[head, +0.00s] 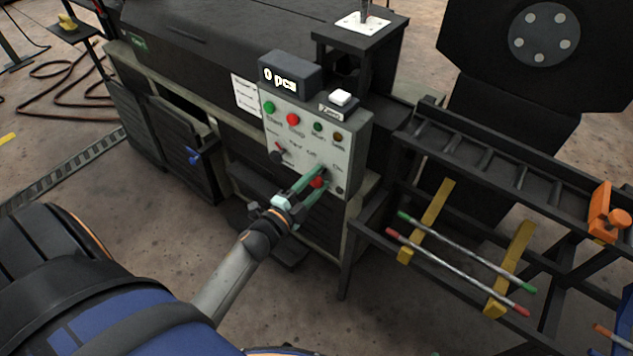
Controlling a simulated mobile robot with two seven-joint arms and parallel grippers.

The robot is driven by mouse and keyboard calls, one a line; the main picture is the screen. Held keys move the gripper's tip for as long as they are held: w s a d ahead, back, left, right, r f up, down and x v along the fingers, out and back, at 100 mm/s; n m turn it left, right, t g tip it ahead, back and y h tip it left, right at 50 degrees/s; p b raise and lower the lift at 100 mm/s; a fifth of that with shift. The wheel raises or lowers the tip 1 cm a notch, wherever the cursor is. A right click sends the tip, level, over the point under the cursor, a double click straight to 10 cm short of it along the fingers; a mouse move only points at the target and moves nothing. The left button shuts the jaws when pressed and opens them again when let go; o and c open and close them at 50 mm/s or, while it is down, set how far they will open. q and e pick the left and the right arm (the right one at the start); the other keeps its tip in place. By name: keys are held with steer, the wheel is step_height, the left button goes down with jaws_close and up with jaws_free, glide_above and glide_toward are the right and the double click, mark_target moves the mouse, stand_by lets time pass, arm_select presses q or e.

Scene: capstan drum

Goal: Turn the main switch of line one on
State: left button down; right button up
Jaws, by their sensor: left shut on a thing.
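A light grey control panel (352,140) stands on the front of the dark machine. It carries a green button (269,107), a red button (293,118), small lamps and a dark selector knob (277,156) with a red mark. A red switch (317,183) sits low on the right part of the panel. My left gripper (321,181) has its green fingers on either side of this red switch and is shut on it. The fingers partly hide the switch and the lettering by it, so its position is unclear. My right gripper is out of view.
A counter display (289,75) reading "0 pcs" and a white push button (340,97) sit above the panel. A dark rack (400,183) with coloured rods and an orange clamp (606,214) stands to the right. Drawers with a blue handle (193,157) are to the left.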

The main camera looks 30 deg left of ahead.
arm_select(q)
steer(key=m+b, duration=0.1)
steer(key=m, duration=0.2)
steer(key=shift+f+m, duration=0.15)
steer(key=shift+m, duration=0.65)
steer(key=shift+c, duration=2)
jaws_free()
steer(key=shift+s, duration=0.1)
steer(key=s+a, duration=0.1)
steer(key=s, duration=1.1)
steer(key=shift+s, duration=0.2)
steer(key=shift+w, duration=0.1)
